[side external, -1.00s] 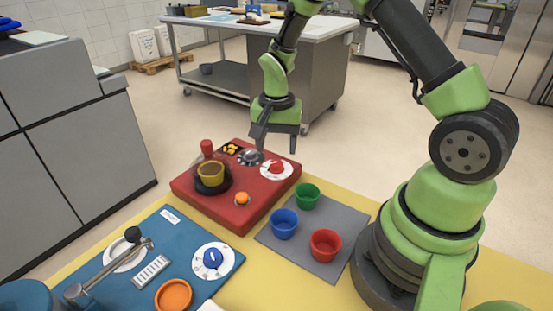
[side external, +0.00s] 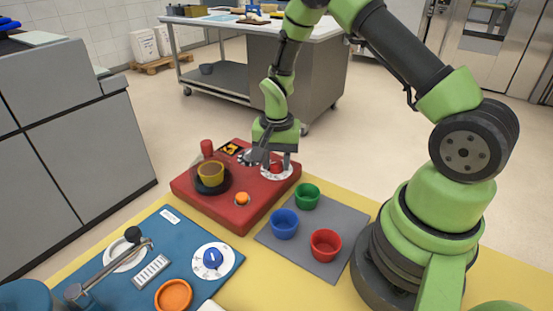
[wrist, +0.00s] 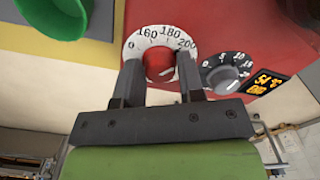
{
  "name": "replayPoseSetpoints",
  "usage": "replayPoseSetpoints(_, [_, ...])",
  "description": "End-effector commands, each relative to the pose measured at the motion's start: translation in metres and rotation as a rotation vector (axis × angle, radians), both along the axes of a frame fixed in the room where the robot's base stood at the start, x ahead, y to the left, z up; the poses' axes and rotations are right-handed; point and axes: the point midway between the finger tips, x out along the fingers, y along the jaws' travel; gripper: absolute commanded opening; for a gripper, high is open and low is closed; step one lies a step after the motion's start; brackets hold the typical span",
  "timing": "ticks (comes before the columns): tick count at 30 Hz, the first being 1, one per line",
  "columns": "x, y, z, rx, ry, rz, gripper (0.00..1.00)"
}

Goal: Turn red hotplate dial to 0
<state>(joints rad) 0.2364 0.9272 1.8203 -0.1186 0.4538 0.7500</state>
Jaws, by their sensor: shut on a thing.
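The red hotplate dial (side external: 276,169) sits on the red hotplate unit (side external: 240,217), near its right corner. Its white scale plate (wrist: 151,34) shows 0, 160, 180 and 200 in the wrist view. My gripper (side external: 275,165) points down over the dial, its fingers on either side of the red knob. In the wrist view my gripper (wrist: 159,68) is shut on the red knob (wrist: 159,62). The knob's pointer cannot be made out, so its setting is unclear.
A yellow pot (side external: 210,173) and an orange knob (side external: 242,198) are on the same unit. Green (side external: 307,196), blue (side external: 284,223) and red (side external: 325,244) cups stand on a grey mat (side external: 315,272).

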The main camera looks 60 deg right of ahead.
Motion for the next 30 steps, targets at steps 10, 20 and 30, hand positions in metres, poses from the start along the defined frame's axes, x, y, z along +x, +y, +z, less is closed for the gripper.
replayPoseSetpoints(10, [-0.0002,0.0004,0.0002,0.002,0.001,0.104,0.12])
replayPoseSetpoints(20, [-0.0005,0.0008,0.0001,0.003,0.003,0.381,0.12])
replayPoseSetpoints(30, [-0.0009,0.0011,0.0001,0.004,0.005,0.705,0.12])
